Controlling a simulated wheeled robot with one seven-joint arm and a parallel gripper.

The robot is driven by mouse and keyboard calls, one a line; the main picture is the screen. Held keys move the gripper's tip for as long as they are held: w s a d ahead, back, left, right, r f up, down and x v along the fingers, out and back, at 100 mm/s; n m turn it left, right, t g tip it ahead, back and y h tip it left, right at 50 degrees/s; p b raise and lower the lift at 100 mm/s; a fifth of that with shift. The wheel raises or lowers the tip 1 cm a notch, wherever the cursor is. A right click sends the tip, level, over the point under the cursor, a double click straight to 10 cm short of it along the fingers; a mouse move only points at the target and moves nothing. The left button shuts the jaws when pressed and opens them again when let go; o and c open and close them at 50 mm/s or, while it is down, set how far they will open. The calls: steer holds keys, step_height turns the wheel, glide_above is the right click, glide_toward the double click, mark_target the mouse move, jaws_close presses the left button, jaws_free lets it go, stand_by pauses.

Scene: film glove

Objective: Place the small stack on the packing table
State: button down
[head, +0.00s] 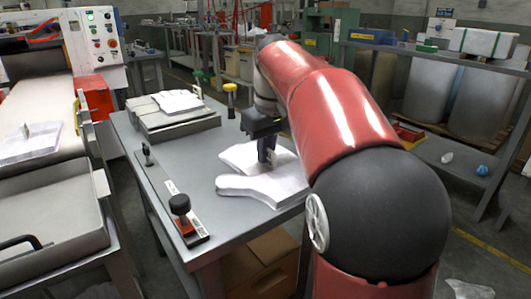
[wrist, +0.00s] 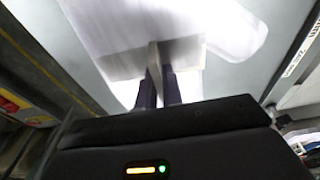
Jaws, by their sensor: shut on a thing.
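The small stack (head: 262,188) is a pile of flat white glove-shaped sheets at the right side of the grey packing table (head: 235,225). My gripper (head: 267,158) points down at the middle of the stack and is shut on it. In the wrist view, the white stack (wrist: 120,30) spreads beyond the fingers (wrist: 158,88), with a thin upright pale piece between them. The arm hides part of the stack's right side. I cannot tell whether the stack's underside touches the table.
A second white stack (head: 178,102) lies on a grey block at the table's back. A bar with black knobs (head: 180,205) runs along the left part of the table. A conveyor machine (head: 35,95) and a grey tray (head: 50,215) stand at left.

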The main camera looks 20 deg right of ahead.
steer(key=shift+f, duration=0.15)
steer(key=c, duration=1.5)
jaws_free()
steer(key=shift+c, duration=0.2)
step_height(320, 180, up, 12)
steer(key=s+p, duration=0.2)
steer(key=p, duration=0.1)
steer(key=shift+d, duration=0.3)
steer(key=s+f, duration=0.2)
steer(key=s, duration=0.1)
steer(key=s+a+f+m+t, duration=0.1)
steer(key=s+f, duration=0.1)
steer(key=s, duration=0.1)
steer(key=s+f+m, duration=0.1)
steer(key=s+f, duration=0.1)
steer(key=s, duration=0.2)
steer(key=shift+a+f+t, duration=0.2)
steer(key=shift+f+t, duration=0.15)
steer(key=shift+t, duration=0.05)
steer(key=s+a+f+m+t, duration=0.1)
steer(key=s+a+f+t, duration=0.1)
steer(key=s+f, duration=0.9)
step_height(320, 180, down, 4)
steer(key=shift+a+r+m+h, duration=0.2)
steer(key=shift+a+m+h, duration=0.1)
steer(key=shift+a, duration=0.05)
steer(key=shift+s, duration=0.1)
